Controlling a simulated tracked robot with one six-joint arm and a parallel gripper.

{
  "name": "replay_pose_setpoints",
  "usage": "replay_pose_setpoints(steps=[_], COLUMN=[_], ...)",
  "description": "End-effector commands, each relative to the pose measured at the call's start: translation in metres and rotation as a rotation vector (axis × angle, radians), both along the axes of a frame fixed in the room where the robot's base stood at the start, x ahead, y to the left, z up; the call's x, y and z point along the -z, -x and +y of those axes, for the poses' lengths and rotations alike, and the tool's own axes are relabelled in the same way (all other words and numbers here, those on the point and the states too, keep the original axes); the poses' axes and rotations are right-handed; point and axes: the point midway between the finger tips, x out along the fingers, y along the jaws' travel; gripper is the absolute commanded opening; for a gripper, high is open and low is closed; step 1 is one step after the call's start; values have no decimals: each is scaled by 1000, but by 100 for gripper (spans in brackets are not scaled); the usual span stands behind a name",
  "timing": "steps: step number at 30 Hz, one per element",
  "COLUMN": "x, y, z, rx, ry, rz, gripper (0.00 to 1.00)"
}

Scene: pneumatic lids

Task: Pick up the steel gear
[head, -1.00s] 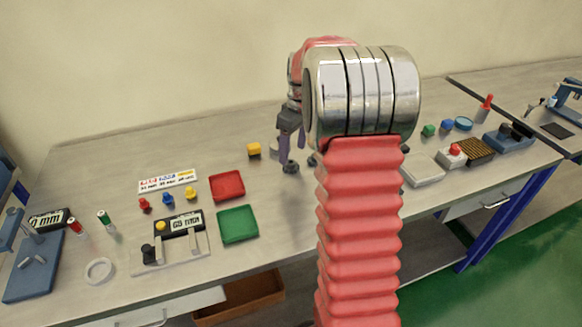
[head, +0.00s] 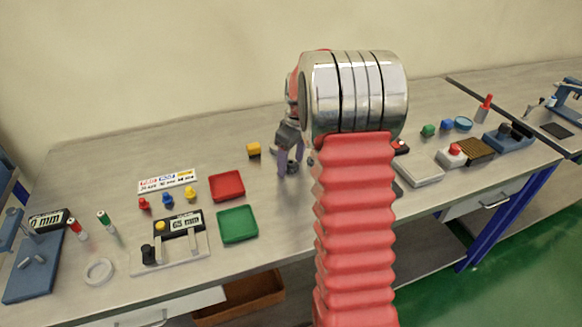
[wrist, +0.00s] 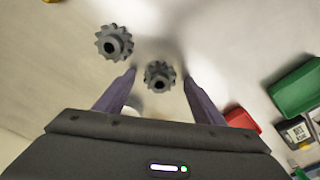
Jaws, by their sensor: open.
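Two grey toothed gears show in the wrist view. One gear (wrist: 159,75) lies between the tips of my gripper (wrist: 159,78), with a gap on each side. The other gear (wrist: 114,42) lies beyond the left finger, clear of the jaws. Both are similar dark metallic grey with a dark centre hole; I cannot tell from colour which is steel. My gripper also shows in the head view (head: 290,166), pointing down at the bench with its fingers open. The gears are mostly hidden there by my arm and fingers.
A red tray (head: 227,186) and a green tray (head: 238,224) lie nearer the front. A white box (head: 418,169) lies to the right.

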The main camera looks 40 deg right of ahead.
Motion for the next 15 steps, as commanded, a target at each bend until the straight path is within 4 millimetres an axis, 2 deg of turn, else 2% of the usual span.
replay_pose_setpoints(steps=[3,15], x=[0,0], y=[0,0], z=[0,0], rx=[0,0], ry=[0,0], rz=[0,0], gripper=[61,33])
